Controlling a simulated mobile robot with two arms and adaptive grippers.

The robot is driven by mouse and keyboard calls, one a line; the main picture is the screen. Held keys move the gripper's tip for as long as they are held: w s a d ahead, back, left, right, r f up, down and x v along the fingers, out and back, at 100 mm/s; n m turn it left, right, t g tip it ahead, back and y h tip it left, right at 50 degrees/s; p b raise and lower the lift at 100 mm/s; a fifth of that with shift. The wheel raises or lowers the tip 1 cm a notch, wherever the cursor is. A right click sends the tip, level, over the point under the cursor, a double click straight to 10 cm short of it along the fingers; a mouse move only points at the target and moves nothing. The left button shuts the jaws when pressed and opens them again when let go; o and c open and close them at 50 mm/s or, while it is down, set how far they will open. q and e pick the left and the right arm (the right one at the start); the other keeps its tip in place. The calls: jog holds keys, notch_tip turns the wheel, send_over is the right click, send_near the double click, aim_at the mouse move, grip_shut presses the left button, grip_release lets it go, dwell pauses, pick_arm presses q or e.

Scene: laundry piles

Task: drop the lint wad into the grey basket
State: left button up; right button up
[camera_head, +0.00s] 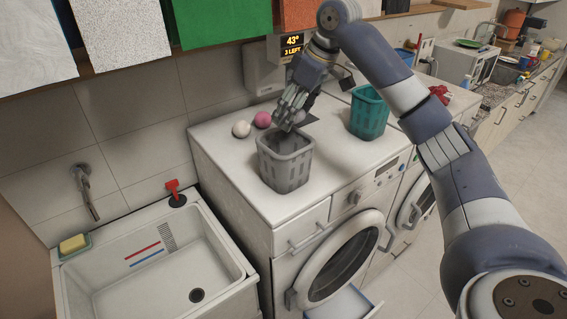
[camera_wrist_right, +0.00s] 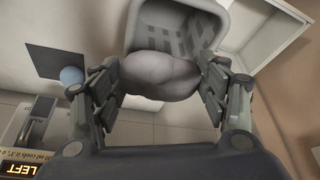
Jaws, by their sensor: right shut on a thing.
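The grey basket (camera_head: 286,168) stands on top of the washing machine. My right gripper (camera_head: 291,118) is above the back part of its rim, pointing down. In the right wrist view the gripper (camera_wrist_right: 160,84) is shut on the lint wad (camera_wrist_right: 160,74), a soft, rounded grey lump held between both fingers. Beyond the wad, the basket (camera_wrist_right: 165,42) shows with its slotted wall. In the head view the wad cannot be made out behind my fingers. My left gripper is not in view.
A white ball (camera_head: 241,129) and a pink ball (camera_head: 263,120) lie left of the gripper. A teal basket (camera_head: 368,114) stands to the right. A sink (camera_head: 150,262) is at the lower left. A display (camera_head: 291,45) hangs behind my right wrist.

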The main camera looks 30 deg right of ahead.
jog(key=shift+s+r, duration=0.1)
jog(key=shift+s, duration=0.1)
jog(key=o, duration=0.8)
jog(key=shift+c, duration=0.2)
jog(key=shift+w, duration=0.2)
jog(key=shift+s, duration=0.1)
jog(key=v, duration=1.1)
jog(key=shift+d+r, duration=0.15)
jog(key=shift+r, duration=0.15)
jog(key=shift+s, duration=0.1)
